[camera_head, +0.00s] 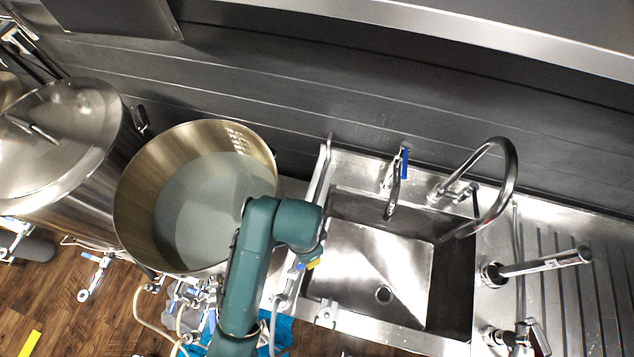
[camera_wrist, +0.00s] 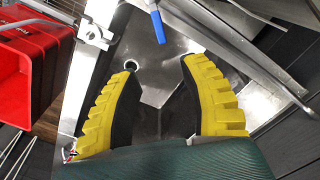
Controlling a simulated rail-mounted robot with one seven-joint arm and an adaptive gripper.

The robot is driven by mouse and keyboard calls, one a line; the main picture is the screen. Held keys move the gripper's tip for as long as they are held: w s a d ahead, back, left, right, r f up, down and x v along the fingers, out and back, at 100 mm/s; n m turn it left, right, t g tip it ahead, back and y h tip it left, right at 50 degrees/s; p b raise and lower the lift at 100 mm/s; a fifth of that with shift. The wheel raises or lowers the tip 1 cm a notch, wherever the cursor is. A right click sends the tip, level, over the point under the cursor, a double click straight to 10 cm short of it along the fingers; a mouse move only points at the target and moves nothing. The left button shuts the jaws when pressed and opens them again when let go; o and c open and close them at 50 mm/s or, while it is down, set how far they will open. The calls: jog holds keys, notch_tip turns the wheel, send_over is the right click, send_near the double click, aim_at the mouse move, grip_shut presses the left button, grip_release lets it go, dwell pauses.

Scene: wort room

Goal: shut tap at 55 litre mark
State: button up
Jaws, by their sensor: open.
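The large open kettle (camera_head: 135,190) stands left of the sink and holds cloudy grey liquid (camera_head: 205,205). I cannot read any litre mark on its wall. A tap (camera_head: 392,190) with an upright blue lever (camera_head: 404,162) stands at the back of the sink. My gripper (camera_head: 313,262) is over the sink's left edge, well apart from that tap. In the wrist view my gripper (camera_wrist: 160,95) has its two yellow-and-black fingers wide apart with nothing between them. A blue lever (camera_wrist: 157,27) shows beyond the fingertips; I cannot tell which fitting it belongs to.
The steel sink basin (camera_head: 375,260) lies right of my gripper. A curved faucet (camera_head: 505,190) and a spout (camera_head: 545,264) stand further right. A lidded kettle (camera_head: 60,150) is at the left. Hoses and fittings (camera_head: 190,300) crowd below the open kettle. A red bin (camera_wrist: 30,75) shows in the wrist view.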

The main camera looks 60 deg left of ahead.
notch_tip(320, 180, down, 16)
jog(key=shift+f+b, duration=0.1)
jog(key=shift+b, duration=0.55)
grip_shut()
